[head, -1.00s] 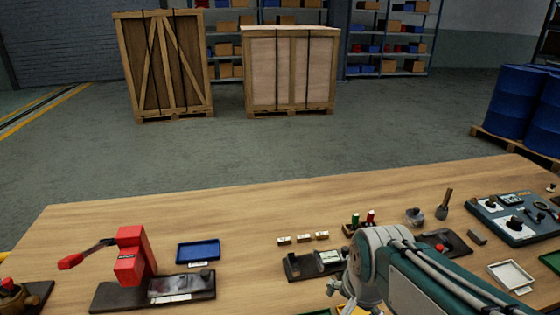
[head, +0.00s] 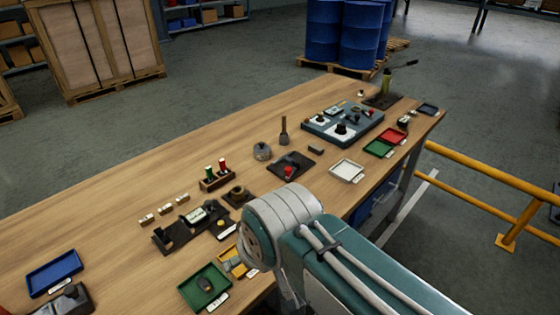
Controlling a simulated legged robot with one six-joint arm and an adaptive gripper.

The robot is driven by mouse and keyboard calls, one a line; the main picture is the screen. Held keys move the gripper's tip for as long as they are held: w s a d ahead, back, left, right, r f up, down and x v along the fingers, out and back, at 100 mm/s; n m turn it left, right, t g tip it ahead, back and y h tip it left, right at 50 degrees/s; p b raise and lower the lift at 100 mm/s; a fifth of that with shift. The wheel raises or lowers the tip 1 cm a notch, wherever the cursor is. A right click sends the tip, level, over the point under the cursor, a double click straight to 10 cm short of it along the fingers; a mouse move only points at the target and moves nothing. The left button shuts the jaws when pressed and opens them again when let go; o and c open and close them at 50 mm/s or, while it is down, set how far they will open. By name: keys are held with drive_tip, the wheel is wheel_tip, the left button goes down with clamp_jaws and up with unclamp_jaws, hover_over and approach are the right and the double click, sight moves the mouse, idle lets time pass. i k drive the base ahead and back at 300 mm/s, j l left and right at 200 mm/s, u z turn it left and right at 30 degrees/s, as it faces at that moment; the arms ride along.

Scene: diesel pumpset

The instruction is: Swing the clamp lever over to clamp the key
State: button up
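I cannot tell for sure whether this is the clamp lever. Nearer, a dark fixture (head: 176,236) holds a pale block (head: 196,215); whether this is the key's clamp is unclear. No key can be made out with certainty. My arm crosses the lower right and its bend hides part of the table's front. My gripper cannot be made out.
The table's back strip is clear.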

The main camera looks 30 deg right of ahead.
sight(288, 170)
drive_tip(key=i+l, duration=0.1)
drive_tip(key=l, duration=1.5)
drive_tip(key=i, duration=0.05)
